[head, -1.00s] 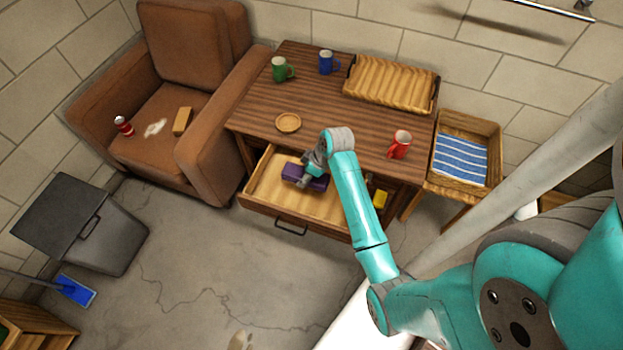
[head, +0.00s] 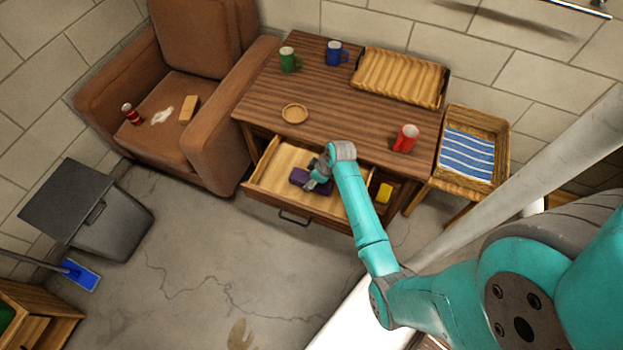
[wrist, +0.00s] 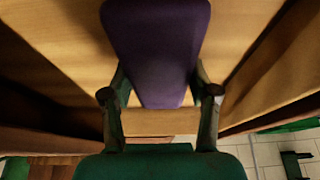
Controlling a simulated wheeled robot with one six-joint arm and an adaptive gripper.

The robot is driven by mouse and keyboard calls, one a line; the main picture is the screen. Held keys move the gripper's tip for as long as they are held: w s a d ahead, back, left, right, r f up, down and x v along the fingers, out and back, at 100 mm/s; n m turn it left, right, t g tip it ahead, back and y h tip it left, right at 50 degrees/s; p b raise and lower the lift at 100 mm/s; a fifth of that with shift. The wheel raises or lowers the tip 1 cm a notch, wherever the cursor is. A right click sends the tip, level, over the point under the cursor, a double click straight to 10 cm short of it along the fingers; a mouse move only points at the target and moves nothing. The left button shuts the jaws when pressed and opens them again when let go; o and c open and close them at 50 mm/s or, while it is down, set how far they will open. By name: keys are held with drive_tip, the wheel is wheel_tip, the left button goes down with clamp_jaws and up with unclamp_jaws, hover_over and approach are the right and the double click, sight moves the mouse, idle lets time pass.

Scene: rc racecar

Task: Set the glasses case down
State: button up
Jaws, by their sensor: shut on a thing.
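The glasses case (head: 299,176) is a dark purple box in the open drawer (head: 268,186) of the wooden table. My gripper (head: 318,182) is at the case's right part in the head view and partly covers it. In the wrist view the purple case (wrist: 157,50) lies between the two fingers of my gripper (wrist: 160,97), which are shut on it. The drawer's pale wooden floor shows around the case. Whether the case rests on that floor or is held just above it, I cannot tell.
On the table (head: 262,101) stand a green mug (head: 289,60), a blue mug (head: 335,54), a red mug (head: 406,138), a small round dish (head: 295,114) and a wicker tray (head: 398,80). A yellow thing (head: 384,193) lies right of my arm. The drawer's left part is bare.

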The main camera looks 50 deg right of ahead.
drive_tip(key=shift+f, duration=0.1)
drive_tip(key=o, duration=1.2)
drive_tip(key=v, duration=1.2)
drive_tip(key=shift+m+t+h, duration=0.8)
drive_tip(key=shift+m+h, duration=0.1)
drive_tip(key=s+a+f, duration=0.1)
drive_tip(key=a, duration=0.2)
drive_tip(key=s+a+f, duration=0.1)
drive_tip(key=s+a, duration=0.1)
drive_tip(key=a, duration=0.1)
drive_tip(key=s+a+f, duration=0.1)
drive_tip(key=s+a, duration=0.1)
drive_tip(key=a, duration=0.1)
drive_tip(key=shift+a+f, duration=0.15)
drive_tip(key=shift+f, duration=0.25)
drive_tip(key=s+a+r+m+t+h, duration=0.1)
drive_tip(key=s+a+r+t, duration=0.2)
drive_tip(key=s+a+r, duration=0.35)
drive_tip(key=s+a+r+m+t, duration=0.1)
drive_tip(key=s+a+r+t, duration=0.2)
drive_tip(key=s, duration=0.6)
drive_tip(key=s+a+r+t, duration=0.1)
drive_tip(key=s+a+r, duration=0.1)
drive_tip(key=r, duration=0.5)
drive_tip(key=s+a+r+t+y, duration=0.1)
drive_tip(key=s+a+r+t, duration=0.1)
drive_tip(key=s+r, duration=0.3)
wheel_tip(320, 180, up, 3)
drive_tip(key=shift+s+a+f, duration=0.15)
drive_tip(key=shift+f, duration=0.05)
